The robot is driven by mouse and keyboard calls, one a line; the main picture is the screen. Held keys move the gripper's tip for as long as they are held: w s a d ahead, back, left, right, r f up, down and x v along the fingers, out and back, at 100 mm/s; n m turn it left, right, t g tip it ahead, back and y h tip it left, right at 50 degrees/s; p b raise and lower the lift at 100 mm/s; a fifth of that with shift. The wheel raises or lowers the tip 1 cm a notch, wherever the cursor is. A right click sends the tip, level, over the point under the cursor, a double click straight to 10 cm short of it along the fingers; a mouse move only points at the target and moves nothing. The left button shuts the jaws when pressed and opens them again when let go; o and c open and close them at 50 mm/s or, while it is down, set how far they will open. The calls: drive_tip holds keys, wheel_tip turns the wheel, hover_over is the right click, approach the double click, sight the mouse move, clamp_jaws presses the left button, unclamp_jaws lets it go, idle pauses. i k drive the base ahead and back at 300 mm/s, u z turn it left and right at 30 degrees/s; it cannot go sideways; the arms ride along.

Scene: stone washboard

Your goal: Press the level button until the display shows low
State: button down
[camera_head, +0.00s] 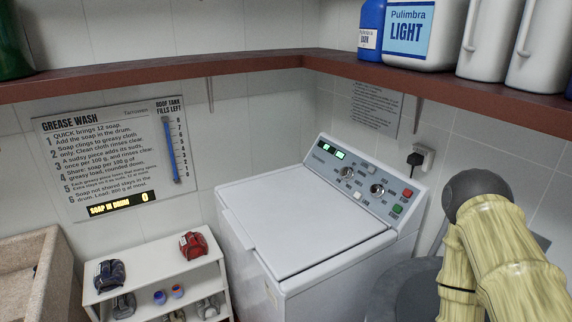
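A white top-loading washing machine (305,225) stands in the corner with its lid shut. Its sloped grey control panel (362,178) carries two small lit green displays (333,152), dials, small buttons, a green button (397,208) and a red button (407,193). The display text and button labels are too small to read, so I cannot tell which button is the level button. My arm, dark grey and pale yellow, rises at the lower right, beside the machine. My gripper is not in view.
A wooden shelf (250,63) with bottles, including Pulimbra Light (408,35), runs above. A Grease Wash sign (110,150) hangs on the wall. A white rack (150,275) with cloth bundles and a stone basin (30,265) stand left. A plug (415,159) is behind the panel.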

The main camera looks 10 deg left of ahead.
sight(372, 170)
drive_tip(key=u, duration=0.6)
drive_tip(key=i, duration=0.95)
